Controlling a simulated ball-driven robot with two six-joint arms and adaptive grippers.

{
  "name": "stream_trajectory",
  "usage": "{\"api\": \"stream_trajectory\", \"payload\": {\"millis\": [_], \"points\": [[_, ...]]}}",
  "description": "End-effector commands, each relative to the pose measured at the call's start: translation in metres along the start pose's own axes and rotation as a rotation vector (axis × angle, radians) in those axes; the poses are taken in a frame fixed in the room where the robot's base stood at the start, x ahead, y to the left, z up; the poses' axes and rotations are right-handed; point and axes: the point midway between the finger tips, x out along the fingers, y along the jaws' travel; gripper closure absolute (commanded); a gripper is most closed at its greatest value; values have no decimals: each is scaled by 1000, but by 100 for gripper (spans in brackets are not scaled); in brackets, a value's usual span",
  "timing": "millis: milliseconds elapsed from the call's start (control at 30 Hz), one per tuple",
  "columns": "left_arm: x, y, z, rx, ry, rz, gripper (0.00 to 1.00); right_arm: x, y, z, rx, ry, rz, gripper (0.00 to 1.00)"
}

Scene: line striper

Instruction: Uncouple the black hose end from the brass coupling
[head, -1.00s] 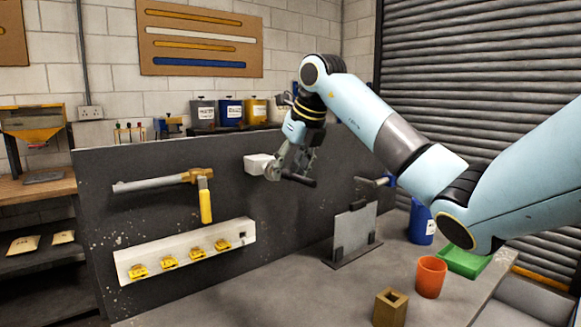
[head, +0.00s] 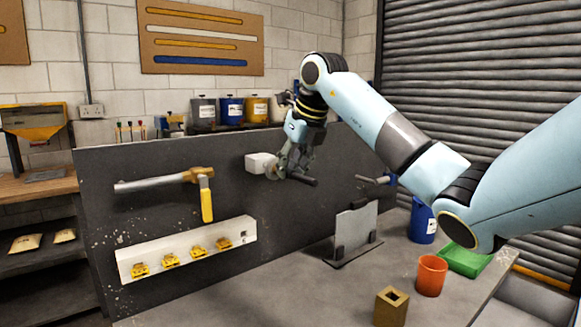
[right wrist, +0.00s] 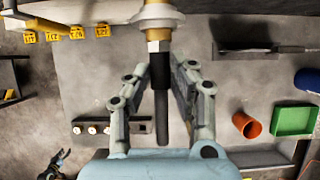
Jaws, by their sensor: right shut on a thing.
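The brass coupling (right wrist: 157,36) sticks out from a pale flanged fitting at the top of the right wrist view. The black hose end (right wrist: 160,70) sits in line with it, against its hex part, and a thin black hose (right wrist: 162,118) runs on from it between my fingers. My right gripper (right wrist: 167,72) is shut on the black hose end, one finger on each side. In the head view, my right gripper (head: 284,168) is just right of the white box (head: 260,163) on the dark panel, with the black hose (head: 303,181) sticking out to the right.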

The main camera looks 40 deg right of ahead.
Motion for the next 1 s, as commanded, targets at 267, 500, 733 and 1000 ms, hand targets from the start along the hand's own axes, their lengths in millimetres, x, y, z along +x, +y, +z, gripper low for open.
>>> {"api": "stream_trajectory", "payload": {"millis": [267,500,733,1000], "points": [[0,0,0,0,0,0,60,0,0,-1,0,0,0,100],[0,0,0,0,0,0,60,-3,0,-5,0,0,0,100],[0,0,0,0,-1,0,60,-5,0,-10,-1,1,-1,100],[2,0,1,0,-2,0,60,-7,-1,-15,0,-1,-1,100]]}}
